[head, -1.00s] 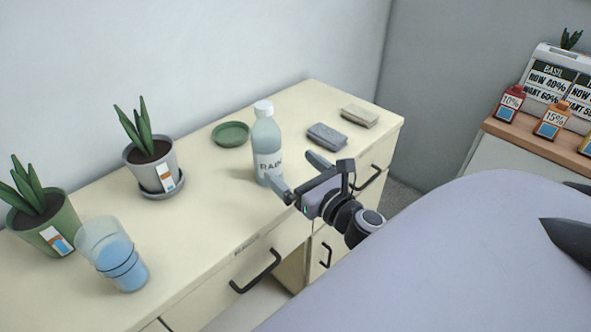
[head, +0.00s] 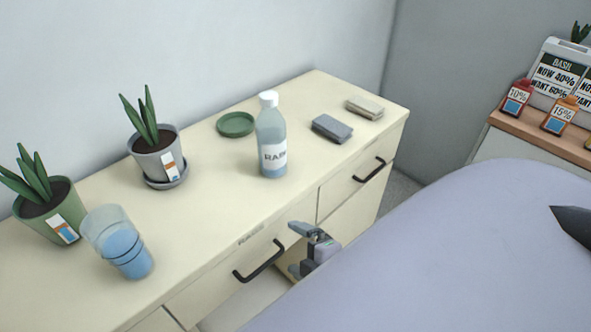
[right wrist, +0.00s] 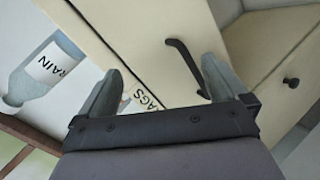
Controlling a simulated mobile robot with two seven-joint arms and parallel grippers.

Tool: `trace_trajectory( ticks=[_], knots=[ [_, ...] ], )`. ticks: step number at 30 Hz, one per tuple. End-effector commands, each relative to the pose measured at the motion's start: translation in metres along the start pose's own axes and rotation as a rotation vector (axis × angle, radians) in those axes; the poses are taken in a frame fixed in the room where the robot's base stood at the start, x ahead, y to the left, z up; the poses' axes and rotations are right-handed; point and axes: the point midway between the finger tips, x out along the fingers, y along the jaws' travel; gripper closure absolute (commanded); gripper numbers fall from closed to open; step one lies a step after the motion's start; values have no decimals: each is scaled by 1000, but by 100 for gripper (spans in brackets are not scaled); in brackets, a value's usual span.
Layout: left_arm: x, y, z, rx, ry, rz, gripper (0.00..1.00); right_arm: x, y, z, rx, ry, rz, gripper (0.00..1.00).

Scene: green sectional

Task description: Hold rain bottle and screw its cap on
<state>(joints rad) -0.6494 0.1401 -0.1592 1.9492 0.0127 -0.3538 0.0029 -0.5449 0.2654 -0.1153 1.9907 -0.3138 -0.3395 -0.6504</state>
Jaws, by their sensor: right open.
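The rain bottle (head: 271,140) stands upright on the cream cabinet top, labelled RAIN, with pale blue liquid low inside. A white cap (head: 268,98) sits on its mouth; I cannot tell how tightly. My right gripper (head: 300,234) is open and empty, low in front of the cabinet's drawers and apart from the bottle. In the right wrist view its fingers (right wrist: 163,88) are spread in front of the cabinet face. The bottle shows at the left there (right wrist: 42,72), outside the fingers.
A green saucer (head: 236,124), a dark grey block (head: 332,128) and a beige block (head: 365,107) lie near the bottle. A grey potted plant (head: 155,150), a green potted plant (head: 50,210) and a blue-filled cup (head: 118,243) stand left. Drawer handles (head: 259,262) stick out in front.

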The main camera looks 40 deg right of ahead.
Motion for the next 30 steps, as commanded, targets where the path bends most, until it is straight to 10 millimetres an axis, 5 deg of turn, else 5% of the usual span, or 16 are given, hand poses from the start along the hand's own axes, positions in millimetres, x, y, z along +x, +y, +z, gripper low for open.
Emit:
trace_trajectory(
  ticks=[6,12,30],
  knots=[
    [0,0,0,0,0,0,31,-15,-57,-15,613,-21,-138,1],
    [0,0,0,0,0,0,31,-26,-86,-26,972,-60,-210,1],
    [0,0,0,0,1,0,31,-29,-94,-30,1095,-76,-231,1]
  ],
)
